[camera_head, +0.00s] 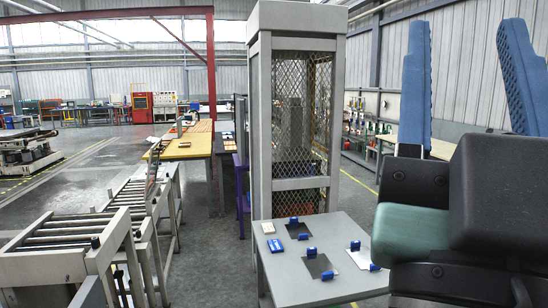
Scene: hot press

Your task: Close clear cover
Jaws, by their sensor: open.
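A tall grey frame cabinet (258,120) with wire-mesh sides stands in the middle. I cannot make out a clear cover for certain. Dark and orange parts show dimly behind the mesh. My gripper (465,40) is at the right, close to the camera, with its two blue ribbed fingers pointing up and spread wide apart. Nothing shows between the fingers. The gripper is to the right of the cabinet and apart from it in the picture.
A grey table (345,284) in front of the cabinet holds dark and light plates, blue clips (311,253) and small blocks. A roller conveyor (60,235) stands at left. A yellow-topped table (187,148) is behind it. Open floor (80,175) lies at far left.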

